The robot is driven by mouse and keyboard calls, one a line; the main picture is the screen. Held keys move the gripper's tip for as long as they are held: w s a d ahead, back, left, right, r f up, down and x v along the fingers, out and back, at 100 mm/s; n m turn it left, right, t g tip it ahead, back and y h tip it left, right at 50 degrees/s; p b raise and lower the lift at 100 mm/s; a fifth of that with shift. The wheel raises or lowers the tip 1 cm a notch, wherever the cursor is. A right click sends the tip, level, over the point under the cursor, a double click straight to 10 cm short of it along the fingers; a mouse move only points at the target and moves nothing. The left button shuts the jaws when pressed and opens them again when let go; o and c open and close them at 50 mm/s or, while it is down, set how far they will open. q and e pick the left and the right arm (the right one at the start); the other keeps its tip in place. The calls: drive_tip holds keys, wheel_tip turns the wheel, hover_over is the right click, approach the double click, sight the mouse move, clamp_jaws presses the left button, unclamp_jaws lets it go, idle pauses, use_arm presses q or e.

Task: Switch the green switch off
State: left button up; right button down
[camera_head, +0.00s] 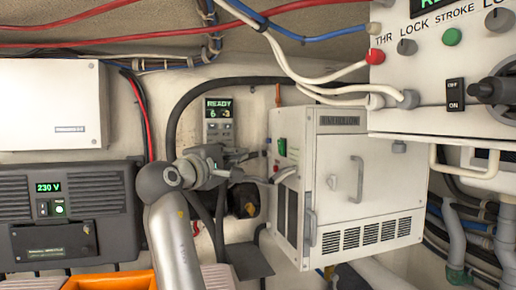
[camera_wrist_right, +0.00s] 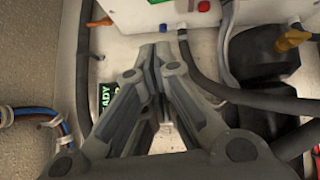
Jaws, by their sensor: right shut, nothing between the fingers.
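A green switch (camera_head: 282,147) is on the left side face of the white cabinet (camera_head: 340,180); it also shows at the top edge of the right wrist view (camera_wrist_right: 184,5), partly cut off. Whether it is on or off cannot be told. My right gripper (camera_head: 241,157) is left of this face, with its fingers shut and empty. In the right wrist view its fingertips (camera_wrist_right: 162,52) point toward the cabinet's lower edge, apart from the green switch. My left gripper is not in view.
A red button (camera_wrist_right: 203,6) is beside the green switch. A small display unit (camera_head: 218,122) reading READY is behind my right gripper. A control panel (camera_head: 420,75) with a green button overhangs at right. Cables run around the gripper.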

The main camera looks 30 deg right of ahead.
sight(281, 147)
use_arm(q)
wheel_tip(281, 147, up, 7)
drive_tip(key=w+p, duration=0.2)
drive_tip(key=p, duration=0.5)
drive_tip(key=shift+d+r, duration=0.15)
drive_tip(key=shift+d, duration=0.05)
use_arm(e)
drive_tip(key=s+d+x, duration=0.1)
drive_tip(key=s+x, duration=0.1)
drive_tip(key=x, duration=1.1)
drive_tip(key=shift+s, duration=0.15)
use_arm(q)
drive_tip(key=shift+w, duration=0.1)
use_arm(e)
drive_tip(key=shift+d, duration=0.15)
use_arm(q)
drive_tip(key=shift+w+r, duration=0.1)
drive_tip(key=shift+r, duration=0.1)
use_arm(e)
drive_tip(key=shift+d+r, duration=0.2)
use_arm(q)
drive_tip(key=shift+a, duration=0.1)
